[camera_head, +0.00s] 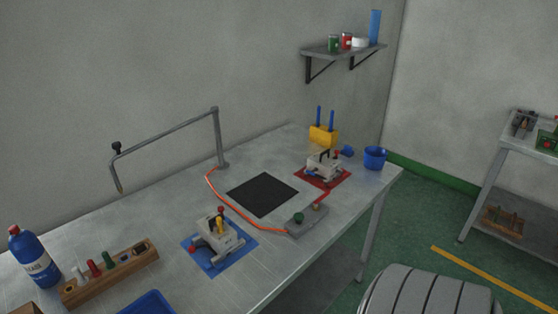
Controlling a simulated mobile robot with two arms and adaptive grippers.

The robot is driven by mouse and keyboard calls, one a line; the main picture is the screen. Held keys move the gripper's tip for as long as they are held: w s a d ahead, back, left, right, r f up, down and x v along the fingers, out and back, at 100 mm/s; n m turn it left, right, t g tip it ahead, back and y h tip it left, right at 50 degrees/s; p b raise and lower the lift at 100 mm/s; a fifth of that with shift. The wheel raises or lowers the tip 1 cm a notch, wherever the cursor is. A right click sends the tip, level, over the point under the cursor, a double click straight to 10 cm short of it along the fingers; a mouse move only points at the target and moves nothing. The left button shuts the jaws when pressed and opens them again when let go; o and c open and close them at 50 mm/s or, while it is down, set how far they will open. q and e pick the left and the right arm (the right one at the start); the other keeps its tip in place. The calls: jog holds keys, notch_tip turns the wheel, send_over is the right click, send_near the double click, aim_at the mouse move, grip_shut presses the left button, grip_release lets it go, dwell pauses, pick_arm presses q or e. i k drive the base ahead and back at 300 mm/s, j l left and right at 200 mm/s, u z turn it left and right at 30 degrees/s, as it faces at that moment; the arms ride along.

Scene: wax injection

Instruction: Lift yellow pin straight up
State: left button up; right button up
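A grey mold block (215,238) sits on a blue mat (243,247) near the front of the metal workbench. A small yellow pin (220,221) stands upright on top of this block, with a small red part close to it. The pin is too small to see how deep it sits. A second, similar block (322,166) sits on a red mat (339,181) farther back and has a dark handle-like part on top. Neither of my grippers is in view, so nothing is seen touching the pin.
A bent metal pipe arm (165,132) rises behind the blocks. A dark square plate (262,194) and orange cable (232,211) lie between them. A wooden rack (110,273), blue bottle (35,258) and blue tray (149,304) are at left; a blue cup (375,157) is at right.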

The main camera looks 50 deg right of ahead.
aim_at(219, 220)
jog(key=z, duration=1.15)
